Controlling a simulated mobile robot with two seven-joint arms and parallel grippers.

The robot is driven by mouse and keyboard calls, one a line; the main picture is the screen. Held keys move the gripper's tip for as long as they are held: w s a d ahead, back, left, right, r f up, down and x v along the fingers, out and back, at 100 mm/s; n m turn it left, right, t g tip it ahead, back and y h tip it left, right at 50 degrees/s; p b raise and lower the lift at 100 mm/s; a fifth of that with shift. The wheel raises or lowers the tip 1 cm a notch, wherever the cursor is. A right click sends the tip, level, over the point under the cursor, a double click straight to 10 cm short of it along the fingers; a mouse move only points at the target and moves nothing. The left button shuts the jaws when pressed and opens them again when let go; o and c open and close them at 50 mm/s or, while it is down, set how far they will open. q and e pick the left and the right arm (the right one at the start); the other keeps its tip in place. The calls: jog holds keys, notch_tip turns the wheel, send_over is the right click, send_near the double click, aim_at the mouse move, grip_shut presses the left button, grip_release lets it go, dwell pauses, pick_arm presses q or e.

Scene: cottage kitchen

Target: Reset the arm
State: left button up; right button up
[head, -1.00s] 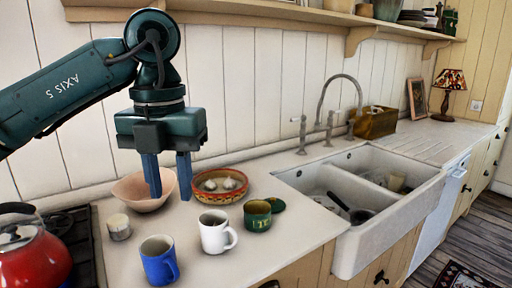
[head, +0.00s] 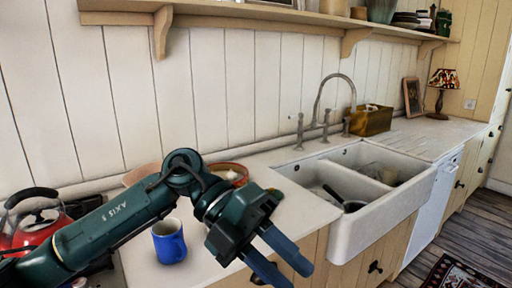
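My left arm comes in from the lower left, and its gripper (head: 286,264) hangs over the front edge of the counter, left of the sink. Its two blue fingers are spread apart with nothing between them, pointing down and to the right. A blue mug (head: 169,241) stands upright on the counter, left of the gripper and apart from it. My arm hides much of the counter behind it, where a pink bowl (head: 140,174) and an orange-rimmed dish (head: 232,168) show only in part. My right gripper is not in view.
A red kettle (head: 36,226) stands on the stove at the left. The double sink (head: 352,212) holds a dark pan (head: 347,203). A wooden box (head: 371,121), a faucet (head: 322,100) and a lamp (head: 443,92) stand along the back. A shelf (head: 280,17) runs above.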

pick_arm(q)
jog(key=w+a+f+n+t+h, duration=0.3)
jog(key=w+f+n+t, duration=0.15)
jog(key=n+t, duration=0.85)
jog(key=w+a+f+n+t+h, duration=0.3)
jog(key=w+f+n+t, duration=0.15)
jog(key=n+t, duration=0.85)
jog(key=s+a+f+n+g+y, duration=0.1)
jog(key=s+a+f+n+y, duration=0.1)
jog(key=a+f+n+y, duration=0.45)
jog(key=s+a+f+n+g+y, duration=0.15)
jog(key=f+n+y, duration=0.25)
jog(key=f, duration=0.6)
jog(key=s+a+f+n+g+y+p, duration=0.1)
jog(key=s+a+f+g, duration=0.3)
jog(key=s+f, duration=0.7)
jog(key=shift+s+f+n+g+y, duration=0.15)
jog(key=shift+f+n+g+y, duration=0.2)
jog(key=shift+g+y, duration=0.35)
